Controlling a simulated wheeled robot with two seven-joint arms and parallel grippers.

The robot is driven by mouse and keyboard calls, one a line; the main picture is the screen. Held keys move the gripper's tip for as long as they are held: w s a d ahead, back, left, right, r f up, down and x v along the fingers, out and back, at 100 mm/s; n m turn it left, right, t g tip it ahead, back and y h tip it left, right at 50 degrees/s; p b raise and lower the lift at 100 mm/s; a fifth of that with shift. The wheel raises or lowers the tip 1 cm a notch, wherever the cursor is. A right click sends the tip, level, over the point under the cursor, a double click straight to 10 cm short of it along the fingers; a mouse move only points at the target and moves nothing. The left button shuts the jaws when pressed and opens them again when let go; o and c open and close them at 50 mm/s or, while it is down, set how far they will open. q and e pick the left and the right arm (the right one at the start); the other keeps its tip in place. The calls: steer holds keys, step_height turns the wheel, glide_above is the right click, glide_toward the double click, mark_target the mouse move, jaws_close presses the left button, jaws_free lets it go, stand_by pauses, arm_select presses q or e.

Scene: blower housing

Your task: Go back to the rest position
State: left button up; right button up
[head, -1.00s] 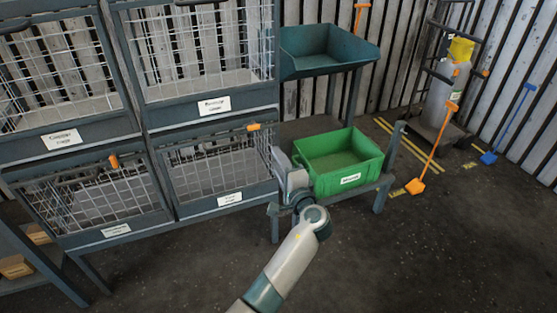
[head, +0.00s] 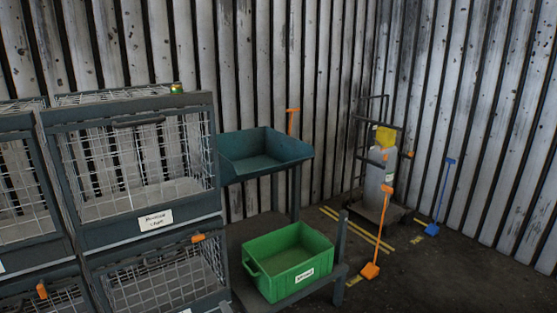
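Neither of my grippers shows in the head view, and no part of my arms is in the picture. What each gripper holds cannot be seen. The green bin (head: 262,280) with a white label sits on a low dark stand at the lower middle and looks empty. The rack of wire cages (head: 140,234) stands at the left, with orange latches on its lower cages.
A teal tray (head: 240,163) stands on legs behind the green bin. A small green and orange item (head: 176,88) sits on top of the rack. A cart with a grey cylinder (head: 378,185), an orange tool (head: 371,270) and a blue tool (head: 432,229) stand at right.

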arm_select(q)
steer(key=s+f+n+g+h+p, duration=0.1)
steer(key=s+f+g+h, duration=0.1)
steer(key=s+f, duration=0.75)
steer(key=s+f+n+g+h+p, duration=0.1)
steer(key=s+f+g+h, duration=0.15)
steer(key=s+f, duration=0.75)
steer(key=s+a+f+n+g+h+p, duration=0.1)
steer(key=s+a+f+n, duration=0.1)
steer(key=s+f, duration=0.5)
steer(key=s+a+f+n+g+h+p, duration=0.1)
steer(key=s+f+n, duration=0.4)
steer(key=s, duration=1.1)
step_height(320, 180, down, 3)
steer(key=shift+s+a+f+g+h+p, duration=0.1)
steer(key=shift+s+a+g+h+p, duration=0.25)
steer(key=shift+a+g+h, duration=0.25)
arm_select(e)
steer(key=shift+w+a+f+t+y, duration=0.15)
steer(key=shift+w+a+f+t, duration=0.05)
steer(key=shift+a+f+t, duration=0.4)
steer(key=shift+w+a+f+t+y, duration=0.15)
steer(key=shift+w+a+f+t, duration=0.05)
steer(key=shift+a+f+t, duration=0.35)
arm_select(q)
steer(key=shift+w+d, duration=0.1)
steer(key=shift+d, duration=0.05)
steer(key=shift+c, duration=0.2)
